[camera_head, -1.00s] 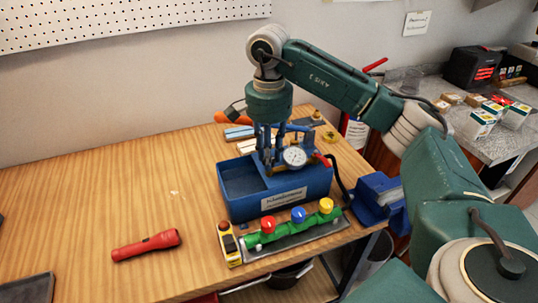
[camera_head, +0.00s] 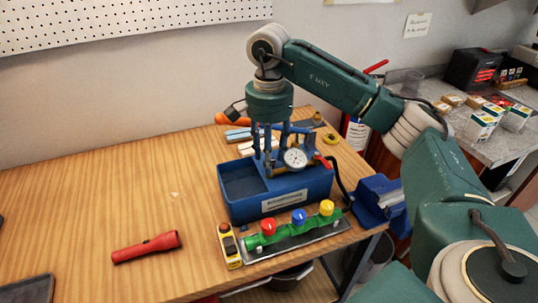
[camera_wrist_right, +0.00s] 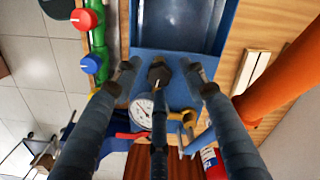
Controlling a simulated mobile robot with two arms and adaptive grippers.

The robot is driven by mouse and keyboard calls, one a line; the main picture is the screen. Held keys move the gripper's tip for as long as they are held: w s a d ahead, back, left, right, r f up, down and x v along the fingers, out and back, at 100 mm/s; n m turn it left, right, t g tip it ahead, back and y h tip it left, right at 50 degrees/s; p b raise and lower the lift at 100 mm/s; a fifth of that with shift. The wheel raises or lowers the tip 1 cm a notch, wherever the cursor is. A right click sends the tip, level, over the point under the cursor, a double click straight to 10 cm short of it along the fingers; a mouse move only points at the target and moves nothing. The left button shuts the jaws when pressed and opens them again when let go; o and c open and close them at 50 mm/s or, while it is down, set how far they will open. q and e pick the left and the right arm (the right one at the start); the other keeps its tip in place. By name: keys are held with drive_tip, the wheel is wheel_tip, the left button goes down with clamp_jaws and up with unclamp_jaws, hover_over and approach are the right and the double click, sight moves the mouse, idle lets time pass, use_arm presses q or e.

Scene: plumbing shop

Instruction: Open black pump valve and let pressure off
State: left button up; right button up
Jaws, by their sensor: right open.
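A blue test pump (camera_head: 280,200) with an open tank stands on the wooden table. A white pressure gauge (camera_head: 295,158) sits on it, also visible in the wrist view (camera_wrist_right: 143,107). A red lever (camera_head: 325,161) is right of the gauge. My right gripper (camera_head: 276,155) points down over the pump, its dark fingers spread open. In the wrist view a small dark knob (camera_wrist_right: 158,71), apparently the black valve, lies between the outer fingertips, behind the middle finger. Its contact with the fingers cannot be told. In the head view the fingers hide it. My left gripper is not in view.
A green manifold (camera_head: 295,231) with red, blue and yellow knobs lies in front of the pump, beside a yellow tool (camera_head: 229,246). A blue vise (camera_head: 378,200) is at the right edge. A red flashlight (camera_head: 146,246) lies left; the table's left middle is clear.

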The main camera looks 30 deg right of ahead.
wheel_tip(320, 180, up, 8)
drive_tip(key=shift+f, duration=0.1)
idle(0.4)
idle(0.5)
